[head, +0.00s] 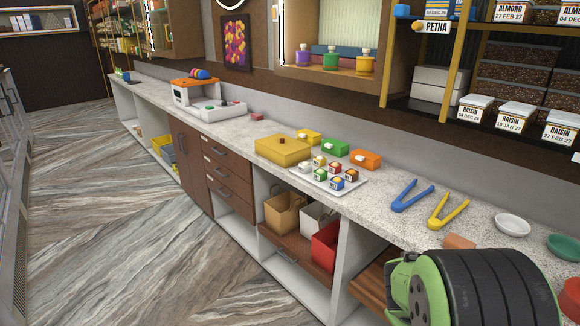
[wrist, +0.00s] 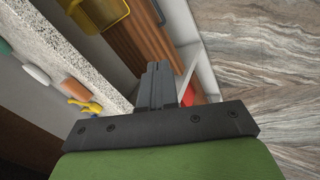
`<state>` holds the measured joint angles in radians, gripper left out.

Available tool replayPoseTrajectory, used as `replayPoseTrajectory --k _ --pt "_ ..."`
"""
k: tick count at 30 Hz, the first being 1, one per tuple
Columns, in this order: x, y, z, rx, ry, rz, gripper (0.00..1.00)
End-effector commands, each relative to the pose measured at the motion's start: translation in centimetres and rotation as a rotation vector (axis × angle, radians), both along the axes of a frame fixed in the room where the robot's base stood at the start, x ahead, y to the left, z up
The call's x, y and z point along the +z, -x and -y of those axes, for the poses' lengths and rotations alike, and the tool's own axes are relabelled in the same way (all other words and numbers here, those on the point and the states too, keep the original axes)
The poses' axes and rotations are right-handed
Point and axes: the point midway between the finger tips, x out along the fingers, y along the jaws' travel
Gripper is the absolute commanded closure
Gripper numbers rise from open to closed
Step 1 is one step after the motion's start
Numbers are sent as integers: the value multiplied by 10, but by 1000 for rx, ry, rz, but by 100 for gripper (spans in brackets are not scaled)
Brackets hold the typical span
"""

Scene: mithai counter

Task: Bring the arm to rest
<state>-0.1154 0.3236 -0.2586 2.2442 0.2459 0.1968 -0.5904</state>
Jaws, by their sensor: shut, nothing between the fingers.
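My gripper (wrist: 158,85) shows in the wrist view with its two dark fingers together and nothing between them. It is in front of the counter, over the open shelves and near the counter's edge, not touching anything that I can make out. In the head view a green and black part of my arm fills the bottom right corner, and the fingers are not visible there.
The speckled counter (head: 460,214) carries blue tongs (head: 411,196), yellow tongs (head: 449,211), a white dish (head: 512,225), a green dish (head: 565,246), a sweets tray (head: 351,183) and a yellow box (head: 283,150). A wooden pull-out shelf (head: 372,287) sits below. The floor (head: 130,200) is clear.

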Motion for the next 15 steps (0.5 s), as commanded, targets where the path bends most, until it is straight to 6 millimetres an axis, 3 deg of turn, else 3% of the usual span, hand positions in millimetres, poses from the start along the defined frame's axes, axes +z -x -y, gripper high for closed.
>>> replayPoseTrajectory --k 1,3,9,12,15 --pt "35 12 -14 -40 -75 48 100" --pt "69 32 -34 -89 -177 92 100" --pt "151 111 -86 -185 -400 177 100" --pt "175 154 -104 -217 -464 203 100" --pt "186 184 -116 -241 -494 217 100"
